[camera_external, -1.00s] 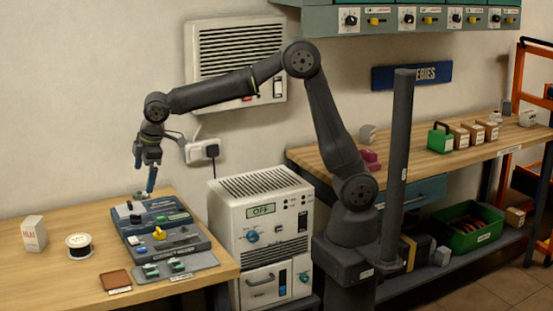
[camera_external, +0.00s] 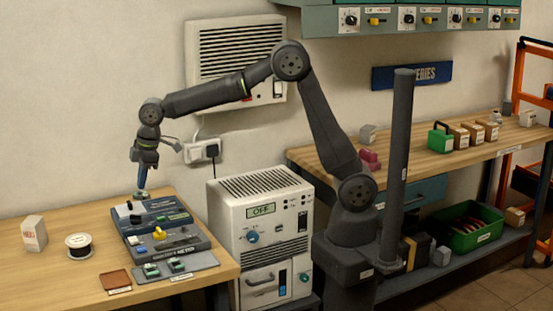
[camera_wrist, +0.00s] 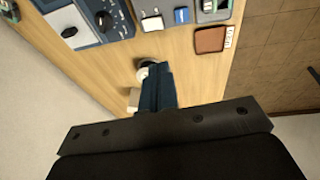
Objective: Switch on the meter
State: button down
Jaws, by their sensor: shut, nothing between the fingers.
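My gripper (camera_external: 141,194) is shut and empty, pointing down at the far end of a dark blue-grey panel unit (camera_external: 200,243) on the left bench. The blue fingers also show in the wrist view (camera_wrist: 157,85). The panel carries a yellow control (camera_external: 159,234), green parts and small switches. In the wrist view its edge shows a black control on a white plate (camera_wrist: 69,32) and a black knob (camera_wrist: 103,21), both apart from the fingers in the picture. I cannot tell which part is the meter, or whether the fingertips touch the panel.
A white cabinet (camera_external: 262,187) with a display reading OFF stands right of the bench. A wire spool (camera_external: 79,246), a small white box (camera_external: 34,233) and a brown pad (camera_external: 115,280) lie on the bench. The wooden bench top (camera_external: 60,285) is clear at front left.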

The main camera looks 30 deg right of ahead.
aim_at(135, 241)
jog(key=shift+g+y, duration=0.4)
jog(key=shift+g, duration=0.4)
jog(key=w+f, duration=0.3)
jog(key=f, duration=0.1)
jog(key=shift+a, duration=0.35)
jog(key=shift+f, duration=0.1)
jog(key=x, duration=0.8)
jog(key=d+x, duration=0.1)
jog(key=x, duration=0.4)
jog(key=shift+f, duration=0.2)
jog(key=shift+s+f, duration=0.1)
jog(key=shift+f, duration=0.2)
jog(key=shift+s+f, duration=0.2)
jog(key=shift+f, duration=0.2)
jog(key=shift+w, duration=0.15)
